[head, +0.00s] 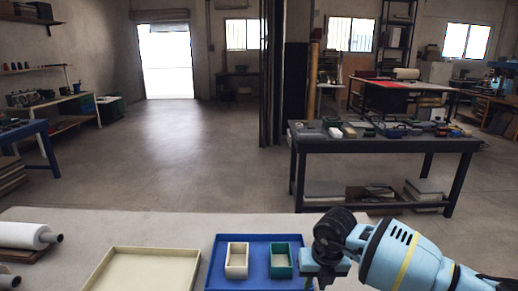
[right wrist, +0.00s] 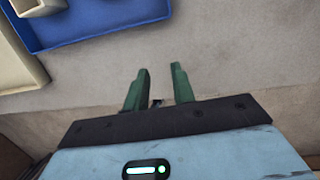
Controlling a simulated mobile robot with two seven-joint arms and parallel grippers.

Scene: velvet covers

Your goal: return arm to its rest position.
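My right arm, light blue with a black joint, comes in from the right in the head view. Its gripper (head: 324,270) is over the near table, just right of the blue tray (head: 259,264). In the right wrist view, the two green fingers of the right gripper (right wrist: 159,84) stand apart with nothing between them. Bare grey tabletop shows beyond the fingertips. The blue tray's corner (right wrist: 95,38) is at the upper left there. My left arm and gripper are not in view.
The blue tray holds a cream box (head: 236,273) and a green box (head: 281,272). An empty-looking cream tray (head: 145,270) lies left of it, and a white roll (head: 22,235) at far left. A dark workbench (head: 385,145) with small items stands beyond, across open floor.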

